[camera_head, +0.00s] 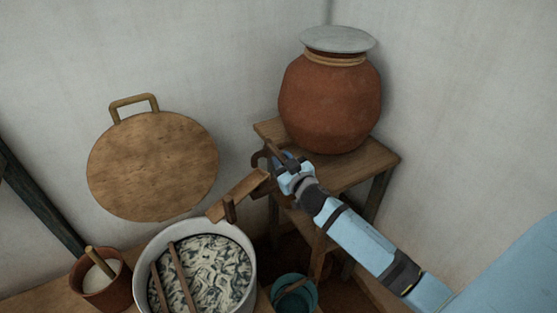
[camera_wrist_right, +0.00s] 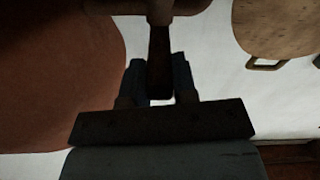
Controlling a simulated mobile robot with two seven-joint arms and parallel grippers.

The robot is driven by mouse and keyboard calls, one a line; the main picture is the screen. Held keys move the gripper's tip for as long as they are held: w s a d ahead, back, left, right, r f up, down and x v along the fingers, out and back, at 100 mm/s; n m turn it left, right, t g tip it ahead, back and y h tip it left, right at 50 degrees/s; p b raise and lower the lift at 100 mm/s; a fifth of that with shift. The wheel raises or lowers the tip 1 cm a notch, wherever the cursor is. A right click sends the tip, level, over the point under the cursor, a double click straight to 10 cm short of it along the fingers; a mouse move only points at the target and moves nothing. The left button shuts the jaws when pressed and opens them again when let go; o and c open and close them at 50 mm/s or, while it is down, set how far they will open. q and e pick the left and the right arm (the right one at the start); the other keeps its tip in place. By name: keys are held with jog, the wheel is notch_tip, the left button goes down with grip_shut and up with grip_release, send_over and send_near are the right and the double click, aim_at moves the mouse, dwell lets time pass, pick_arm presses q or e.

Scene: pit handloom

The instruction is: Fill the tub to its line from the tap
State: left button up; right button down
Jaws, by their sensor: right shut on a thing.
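The tub (camera_head: 250,262) appears to be the pale round vessel at the bottom of the head view. It holds a marbled cream-and-dark content, with wooden sticks across it; I cannot make out a fill line. A dark brown tap (camera_head: 258,158) appears in front of the red clay pot (camera_head: 330,105), partly hidden by my gripper. My right gripper (camera_head: 283,165) is shut on its dark handle. In the right wrist view the handle (camera_wrist_right: 159,50) stands between the two fingers. I cannot see any water running. My left gripper is not in view.
A wooden trough (camera_head: 238,196) slopes from near the tap towards the tub. The clay pot stands on a wooden stand (camera_head: 375,165). A small clay pot (camera_head: 105,295) sits left of the tub, a teal bucket (camera_head: 310,290) right. A round board (camera_head: 150,165) leans on the wall.

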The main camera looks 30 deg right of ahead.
jog(key=shift+d+y, duration=0.2)
jog(key=shift+y, duration=0.1)
jog(key=c, duration=0.9)
grip_release()
jog(key=s+b, duration=0.1)
jog(key=s, duration=1.2)
jog(key=shift+s+a, duration=0.25)
jog(key=shift+s, duration=0.1)
jog(key=shift+a+f, duration=0.1)
